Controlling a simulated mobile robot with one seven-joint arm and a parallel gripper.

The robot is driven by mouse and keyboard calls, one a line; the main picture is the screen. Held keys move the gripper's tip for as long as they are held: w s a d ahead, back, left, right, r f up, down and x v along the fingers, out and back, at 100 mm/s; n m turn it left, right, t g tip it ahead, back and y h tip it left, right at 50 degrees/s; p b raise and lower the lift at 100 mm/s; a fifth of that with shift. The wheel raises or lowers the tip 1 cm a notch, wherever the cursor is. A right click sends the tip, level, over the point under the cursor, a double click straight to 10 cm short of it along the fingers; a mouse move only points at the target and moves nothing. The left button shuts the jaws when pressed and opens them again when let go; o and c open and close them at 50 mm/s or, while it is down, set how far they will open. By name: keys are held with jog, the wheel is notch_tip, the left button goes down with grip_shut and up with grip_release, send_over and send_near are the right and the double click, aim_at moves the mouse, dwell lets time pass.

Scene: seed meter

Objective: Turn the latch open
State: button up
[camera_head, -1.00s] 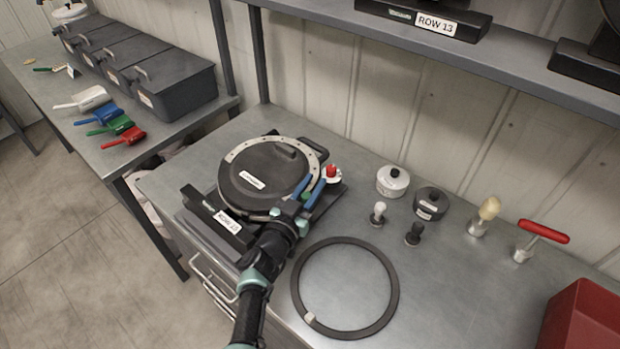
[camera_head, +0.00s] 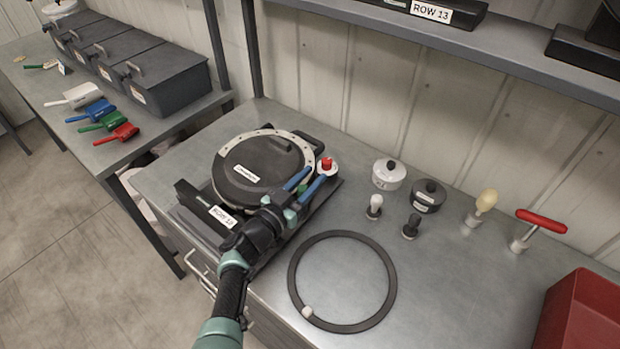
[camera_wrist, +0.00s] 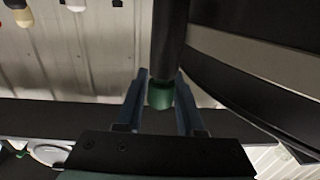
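The seed meter is a round black housing (camera_head: 246,178) with a pale, hole-dotted ring, resting on a dark base on the bench. Its latch shows in the wrist view as a dark bar with a green end (camera_wrist: 160,95). My gripper (camera_head: 308,180) is at the meter's right side, its two blue fingers apart. In the wrist view my gripper (camera_wrist: 161,85) has one finger on each side of the green end, with narrow gaps; firm contact cannot be made out. In the head view the fingers and wrist hide most of the latch.
A red knob on a white base (camera_head: 327,166) stands just beyond the fingertips. A dark ring (camera_head: 391,285) lies on the bench to the right. Small pots, brushes, a red T-handle (camera_head: 541,220) and a red bin (camera_head: 585,320) are further right. A shelf (camera_head: 450,45) runs above.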

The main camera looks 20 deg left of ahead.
jog(key=shift+o, duration=1.2)
jog(key=p+v, duration=0.5)
jog(key=v, duration=0.8)
